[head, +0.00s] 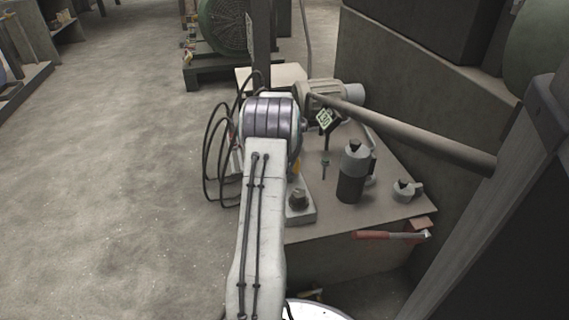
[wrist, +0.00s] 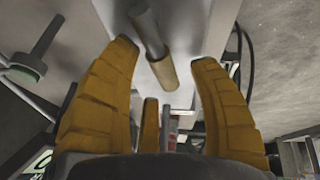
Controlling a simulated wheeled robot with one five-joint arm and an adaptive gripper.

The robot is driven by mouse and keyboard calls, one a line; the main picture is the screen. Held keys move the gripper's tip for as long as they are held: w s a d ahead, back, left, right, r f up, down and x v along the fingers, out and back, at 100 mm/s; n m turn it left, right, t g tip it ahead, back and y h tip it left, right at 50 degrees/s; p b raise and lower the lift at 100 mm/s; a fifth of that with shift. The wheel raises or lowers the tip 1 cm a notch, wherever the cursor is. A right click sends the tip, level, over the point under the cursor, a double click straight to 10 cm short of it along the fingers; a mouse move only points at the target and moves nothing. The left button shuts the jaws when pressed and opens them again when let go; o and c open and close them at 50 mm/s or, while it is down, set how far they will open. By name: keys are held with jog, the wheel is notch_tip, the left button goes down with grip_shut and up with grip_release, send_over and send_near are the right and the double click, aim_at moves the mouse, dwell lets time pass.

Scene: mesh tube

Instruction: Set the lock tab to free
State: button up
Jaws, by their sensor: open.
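My gripper (wrist: 164,54) shows in the wrist view with its yellow fingers spread wide. A grey rod with a tan tip (wrist: 158,65) points down between the fingertips, in front of a pale flat surface. No finger clearly touches it. I cannot tell whether this rod is the lock tab. In the head view my arm hides most of the gripper; only a small yellow patch shows beside the arm, above the bench (head: 385,205). I cannot make out a lock tab or its setting in the head view.
On the bench stand a motor (head: 325,93), a green-and-white tag (head: 325,118), a dark canister (head: 351,178), a small grey cup (head: 404,189) and a knobbed block (head: 299,202). A red-handled tool (head: 385,235) lies at the front edge. A thick pipe (head: 415,130) slants above. Open floor lies left.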

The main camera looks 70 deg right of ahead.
jog(key=shift+r, duration=0.1)
jog(key=v, duration=1.2)
